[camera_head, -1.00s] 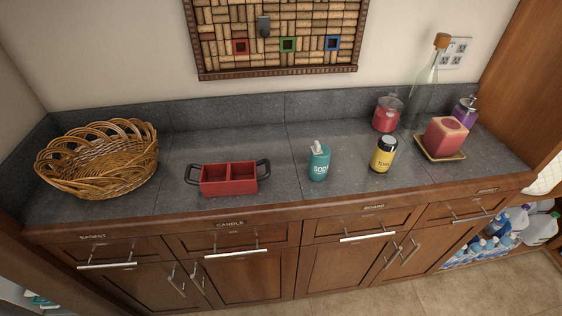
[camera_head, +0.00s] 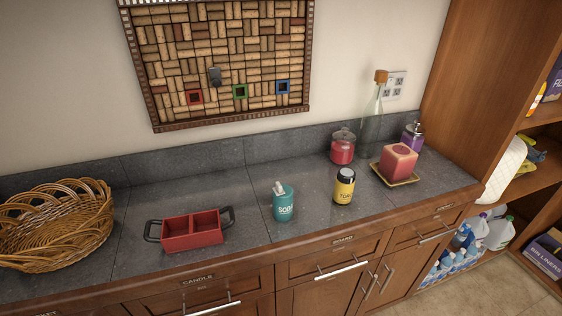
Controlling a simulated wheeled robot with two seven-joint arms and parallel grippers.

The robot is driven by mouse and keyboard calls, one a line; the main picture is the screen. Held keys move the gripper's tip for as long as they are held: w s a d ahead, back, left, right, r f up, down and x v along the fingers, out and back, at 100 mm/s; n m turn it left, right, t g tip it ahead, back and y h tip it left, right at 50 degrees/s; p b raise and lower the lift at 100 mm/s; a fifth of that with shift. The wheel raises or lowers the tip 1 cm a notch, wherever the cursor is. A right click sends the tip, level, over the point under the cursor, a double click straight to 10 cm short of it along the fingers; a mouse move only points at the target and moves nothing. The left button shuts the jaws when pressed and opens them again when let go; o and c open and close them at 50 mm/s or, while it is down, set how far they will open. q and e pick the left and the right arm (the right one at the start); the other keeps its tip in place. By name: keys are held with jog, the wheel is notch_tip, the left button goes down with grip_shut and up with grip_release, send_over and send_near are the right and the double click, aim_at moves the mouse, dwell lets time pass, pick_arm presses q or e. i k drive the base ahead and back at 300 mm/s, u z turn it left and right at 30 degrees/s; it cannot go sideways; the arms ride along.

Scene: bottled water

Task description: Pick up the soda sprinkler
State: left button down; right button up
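The soda sprinkler (camera_head: 284,204) is a teal canister with "SODA" lettering and a pale spout on top. It stands upright on the grey stone counter (camera_head: 240,190), right of a red two-part tray. Nothing touches it. Neither of my grippers shows in the head view.
The red tray (camera_head: 192,232) and a wicker basket (camera_head: 58,225) are to the left. A yellow canister (camera_head: 344,187) stands close on the right. Further right are a red jar (camera_head: 342,150), a tall glass bottle (camera_head: 372,125), a candle (camera_head: 398,161) on a plate, and a purple bottle (camera_head: 412,137).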

aim_at(282, 205)
jog(key=z, duration=2.7)
jog(key=k, duration=1.6)
jog(key=u, duration=2.35)
jog(key=i, duration=0.5)
jog(key=z, duration=0.05)
